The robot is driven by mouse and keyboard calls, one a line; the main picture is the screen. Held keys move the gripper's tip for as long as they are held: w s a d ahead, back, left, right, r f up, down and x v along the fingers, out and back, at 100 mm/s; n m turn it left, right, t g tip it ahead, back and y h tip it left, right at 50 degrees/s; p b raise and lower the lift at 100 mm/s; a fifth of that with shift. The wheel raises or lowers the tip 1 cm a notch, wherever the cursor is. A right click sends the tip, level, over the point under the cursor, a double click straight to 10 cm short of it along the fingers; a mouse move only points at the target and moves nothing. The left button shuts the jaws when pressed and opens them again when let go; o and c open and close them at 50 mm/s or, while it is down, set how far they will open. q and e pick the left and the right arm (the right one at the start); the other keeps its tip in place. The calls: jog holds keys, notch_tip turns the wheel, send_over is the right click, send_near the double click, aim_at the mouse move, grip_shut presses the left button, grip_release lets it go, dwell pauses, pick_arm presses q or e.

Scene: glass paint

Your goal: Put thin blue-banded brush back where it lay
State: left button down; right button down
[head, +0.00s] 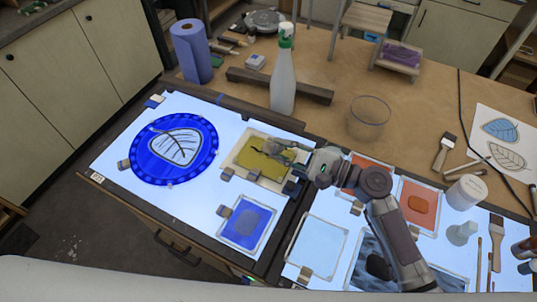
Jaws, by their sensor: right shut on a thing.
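My right gripper (279,147) reaches in from the right over the yellow-green glass panel (252,165) on the light table. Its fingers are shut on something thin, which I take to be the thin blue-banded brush. The fingers hide most of it, and I cannot make out its blue band or whether its tip touches the panel. Another thin brush or stick (478,262) lies at the right of the light table, beside a wide brush (495,240). My left gripper is not in view.
A blue round plate with a leaf (143,160) lies at left, a small blue panel (246,224) in front. A spray bottle (283,80), blue paper roll (190,50) and glass bowl (369,117) stand behind. White jars (467,190) and orange panels (419,202) are at right.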

notch_tip(320, 180, up, 10)
jog(key=p, duration=0.3)
jog(key=shift+f+p, duration=0.2)
jog(key=shift+p, duration=0.1)
